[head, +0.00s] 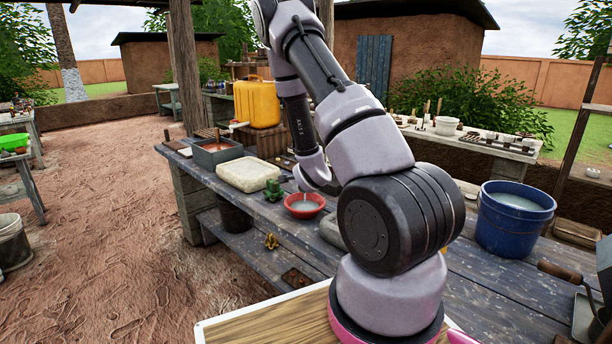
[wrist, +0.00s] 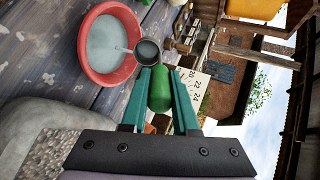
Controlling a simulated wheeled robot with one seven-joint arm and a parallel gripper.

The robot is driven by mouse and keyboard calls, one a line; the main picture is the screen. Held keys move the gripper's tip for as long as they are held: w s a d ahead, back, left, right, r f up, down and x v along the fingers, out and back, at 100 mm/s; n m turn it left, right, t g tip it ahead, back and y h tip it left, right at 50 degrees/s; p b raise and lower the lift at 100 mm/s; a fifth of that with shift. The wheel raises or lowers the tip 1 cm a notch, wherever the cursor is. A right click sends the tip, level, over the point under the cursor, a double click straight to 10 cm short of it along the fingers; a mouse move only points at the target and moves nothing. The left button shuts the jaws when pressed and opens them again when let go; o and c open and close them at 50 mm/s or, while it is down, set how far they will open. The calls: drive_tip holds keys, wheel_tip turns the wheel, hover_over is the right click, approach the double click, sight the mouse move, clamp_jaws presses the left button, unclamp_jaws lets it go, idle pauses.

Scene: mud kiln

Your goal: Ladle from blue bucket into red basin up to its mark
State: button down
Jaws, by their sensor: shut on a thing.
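The red basin (head: 305,212) stands on the long workbench with pale, milky liquid in it; it also shows in the wrist view (wrist: 128,75). My gripper (wrist: 160,74) is shut on the green handle (wrist: 160,92) of the ladle. The ladle's dark round cup (wrist: 148,52) is over the basin's rim side, tilted, and a thin pale stream runs from it into the basin. The blue bucket (head: 513,230) stands at the right of the bench, holding similar pale liquid. My arm hides most of the gripper in the head view. I cannot make out the basin's mark.
A pale slab (head: 248,173), a small green object (head: 272,190) and a grey tray (head: 216,153) lie left of the basin. A yellow jerrycan (head: 257,103) stands behind. A wooden board (head: 265,325) is at the near edge. A rounded grey object (wrist: 40,135) is close in the wrist view.

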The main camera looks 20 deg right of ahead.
drive_tip(key=shift+s+a+f+t+h, duration=0.25)
drive_tip(key=shift+s+f+t, duration=0.25)
drive_tip(key=shift+f+t, duration=0.25)
drive_tip(key=shift+s+a+f+t+h, duration=0.1)
drive_tip(key=shift+s+f+t+h, duration=0.2)
drive_tip(key=shift+s+f+t, duration=0.4)
drive_tip(key=shift+s+a+f+t+h, duration=0.25)
drive_tip(key=shift+s+f+t, duration=0.1)
drive_tip(key=shift+f+t, duration=0.5)
drive_tip(key=shift+r, duration=0.1)
